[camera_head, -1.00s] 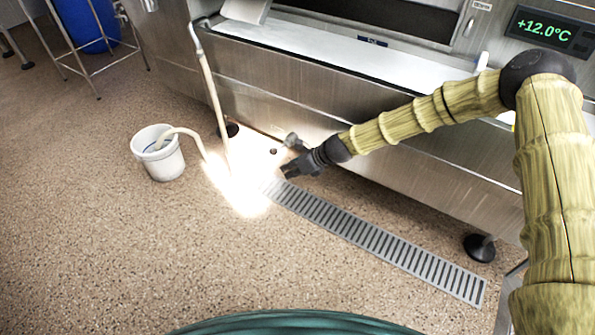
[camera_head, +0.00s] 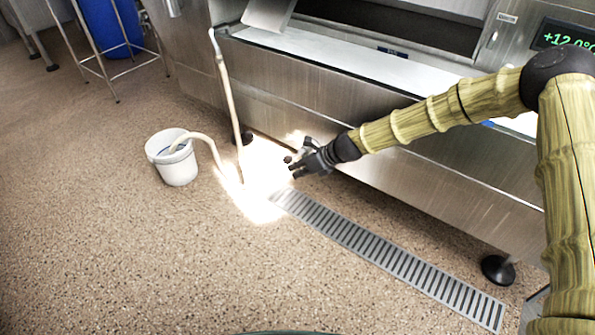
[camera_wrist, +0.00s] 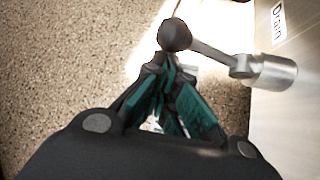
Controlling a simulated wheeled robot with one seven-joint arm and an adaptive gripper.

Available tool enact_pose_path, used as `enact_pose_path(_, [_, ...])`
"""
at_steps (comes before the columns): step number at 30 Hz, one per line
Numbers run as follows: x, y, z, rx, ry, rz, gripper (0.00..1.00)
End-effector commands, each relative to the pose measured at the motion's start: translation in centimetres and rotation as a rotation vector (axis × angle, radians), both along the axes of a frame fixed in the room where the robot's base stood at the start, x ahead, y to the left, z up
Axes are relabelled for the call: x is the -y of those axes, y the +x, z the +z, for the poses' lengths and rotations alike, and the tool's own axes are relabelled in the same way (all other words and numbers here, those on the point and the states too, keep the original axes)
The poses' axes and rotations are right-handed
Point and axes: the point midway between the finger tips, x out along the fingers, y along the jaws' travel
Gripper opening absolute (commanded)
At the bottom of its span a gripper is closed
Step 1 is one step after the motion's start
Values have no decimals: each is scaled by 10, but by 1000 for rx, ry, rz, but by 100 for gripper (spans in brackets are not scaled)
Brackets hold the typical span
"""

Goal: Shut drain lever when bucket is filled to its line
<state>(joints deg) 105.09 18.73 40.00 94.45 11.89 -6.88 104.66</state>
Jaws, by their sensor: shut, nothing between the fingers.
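The white bucket (camera_head: 176,166) stands upright on the floor at left in the head view, with a pale hose (camera_head: 207,137) running into it. Something bluish-grey shows inside; the fill line and level are too small to tell. The drain lever is in the wrist view: a dark ball knob (camera_wrist: 175,36) on a thin metal rod from a metal cylinder (camera_wrist: 270,72), beside a panel labelled "Drain" (camera_wrist: 279,20). My gripper (camera_wrist: 167,64) is shut and empty, its teal fingertips just below the knob; contact is unclear. In the head view my gripper (camera_head: 295,168) is beside the steel machine's lower front.
A slotted floor grate (camera_head: 390,261) runs along the machine (camera_head: 330,100). A machine foot (camera_head: 497,270) stands at right. A blue barrel (camera_head: 110,25) in a metal stand is at upper left. The floor in the foreground is clear. A bright glare patch lies by the hose.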

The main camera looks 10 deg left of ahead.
Motion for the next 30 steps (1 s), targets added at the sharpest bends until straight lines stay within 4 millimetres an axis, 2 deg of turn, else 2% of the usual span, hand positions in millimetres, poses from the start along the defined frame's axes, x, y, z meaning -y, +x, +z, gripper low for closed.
enact_pose_path(16, [1, 2, 16, -100, 57, -1, 0])
enact_pose_path(30, [3, 7, 33, -105, 61, 0, 0])
